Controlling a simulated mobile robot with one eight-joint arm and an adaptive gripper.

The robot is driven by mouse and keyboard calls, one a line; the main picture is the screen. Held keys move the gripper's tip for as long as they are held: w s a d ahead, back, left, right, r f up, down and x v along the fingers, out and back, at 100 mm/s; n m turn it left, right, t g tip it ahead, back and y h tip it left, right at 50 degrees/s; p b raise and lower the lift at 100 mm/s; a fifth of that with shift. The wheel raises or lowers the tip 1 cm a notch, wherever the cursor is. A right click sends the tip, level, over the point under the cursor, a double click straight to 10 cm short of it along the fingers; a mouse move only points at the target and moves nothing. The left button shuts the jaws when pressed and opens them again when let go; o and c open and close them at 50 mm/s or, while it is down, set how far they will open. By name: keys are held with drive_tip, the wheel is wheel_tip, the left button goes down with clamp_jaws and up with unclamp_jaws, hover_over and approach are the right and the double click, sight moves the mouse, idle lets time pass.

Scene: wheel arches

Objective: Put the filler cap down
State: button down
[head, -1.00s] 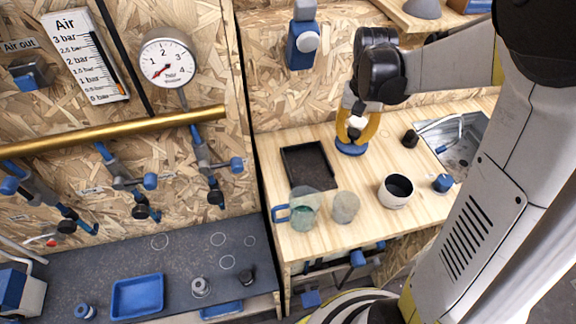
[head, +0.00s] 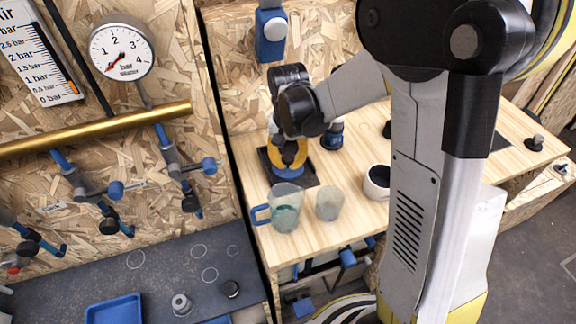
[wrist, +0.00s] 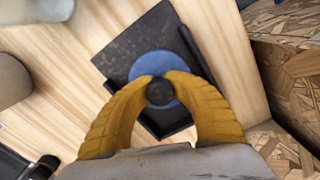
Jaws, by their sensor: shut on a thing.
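The filler cap (wrist: 150,65) is a blue disc with a dark round knob (wrist: 160,92) on top. My gripper (wrist: 161,90) has its yellow fingers shut on the knob. In the head view the gripper (head: 288,158) is upright at the black tray, with the blue cap (head: 287,172) under its fingers. The black square tray (wrist: 118,58) lies on the wooden bench directly below the cap; its rim also shows in the head view (head: 310,181). The cap lies within the tray's outline. I cannot tell whether it touches the tray floor.
A clear jug with a blue handle (head: 287,212) and a grey cup (head: 329,203) stand just in front of the tray. A white pot (head: 376,182) is to the right, partly behind my arm. A blue and dark thing (head: 332,138) stands behind right.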

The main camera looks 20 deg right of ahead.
drive_tip(key=shift+r, duration=0.15)
drive_tip(key=c, duration=1.9)
unclamp_jaws()
drive_tip(key=shift+f, duration=0.25)
drive_tip(key=o, duration=0.5)
drive_tip(key=shift+s+r, duration=0.1)
drive_tip(key=shift+r, duration=0.05)
